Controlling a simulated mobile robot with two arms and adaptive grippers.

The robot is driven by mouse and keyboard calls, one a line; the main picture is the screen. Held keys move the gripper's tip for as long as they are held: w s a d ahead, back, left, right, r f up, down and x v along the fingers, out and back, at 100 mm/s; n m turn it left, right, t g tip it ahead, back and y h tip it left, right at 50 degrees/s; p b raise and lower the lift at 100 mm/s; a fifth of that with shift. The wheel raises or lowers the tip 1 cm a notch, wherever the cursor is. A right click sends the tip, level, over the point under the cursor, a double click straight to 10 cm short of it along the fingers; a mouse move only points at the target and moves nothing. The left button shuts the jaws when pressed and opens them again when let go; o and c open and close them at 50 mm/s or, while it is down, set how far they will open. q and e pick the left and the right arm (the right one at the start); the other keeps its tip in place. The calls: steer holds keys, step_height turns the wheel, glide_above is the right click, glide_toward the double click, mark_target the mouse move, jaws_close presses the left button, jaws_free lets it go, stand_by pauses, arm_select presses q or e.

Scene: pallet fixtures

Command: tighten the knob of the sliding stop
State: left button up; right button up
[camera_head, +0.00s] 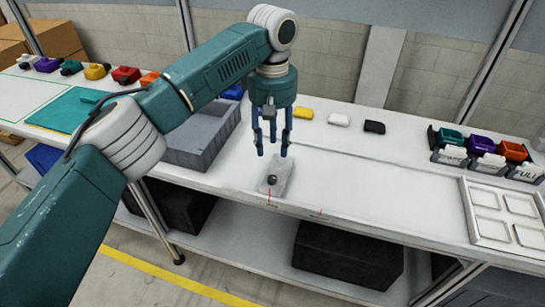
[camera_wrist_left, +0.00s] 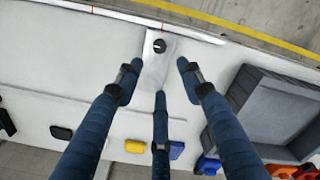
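The sliding stop (camera_head: 280,167) is a pale grey block near the front edge of the white table. A round black knob (camera_head: 272,180) stands on its front end. In the left wrist view, the knob (camera_wrist_left: 159,45) shows on the stop (camera_wrist_left: 152,72) just beyond the fingers. My left gripper (camera_head: 272,150) points down over the back part of the stop. Its three blue fingers are spread apart with nothing between them, as the left wrist view also shows (camera_wrist_left: 158,85). The fingertips look clear of the knob. My right gripper is in neither view.
A grey open bin (camera_head: 205,135) stands left of the stop. Yellow (camera_head: 304,113), white (camera_head: 339,120) and black (camera_head: 374,127) blocks lie behind it. Small bins with cards and a white compartment tray (camera_head: 474,222) are at right. Thin red marks (camera_head: 269,197) show at the front edge.

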mark_target(272, 177)
arm_select(q)
steer(key=shift+s+a+f, duration=0.1)
steer(key=shift+s+f, duration=0.95)
step_height(272, 177, down, 3)
steer(key=shift+w+f+p, duration=0.1)
steer(key=shift+f+p, duration=0.05)
steer(key=shift+p, duration=0.35)
steer(key=f, duration=0.3)
steer(key=shift+w, duration=0.25)
steer(key=shift+s+f, duration=0.1)
steer(key=shift+f, duration=0.55)
steer(key=c, duration=0.5)
jaws_close()
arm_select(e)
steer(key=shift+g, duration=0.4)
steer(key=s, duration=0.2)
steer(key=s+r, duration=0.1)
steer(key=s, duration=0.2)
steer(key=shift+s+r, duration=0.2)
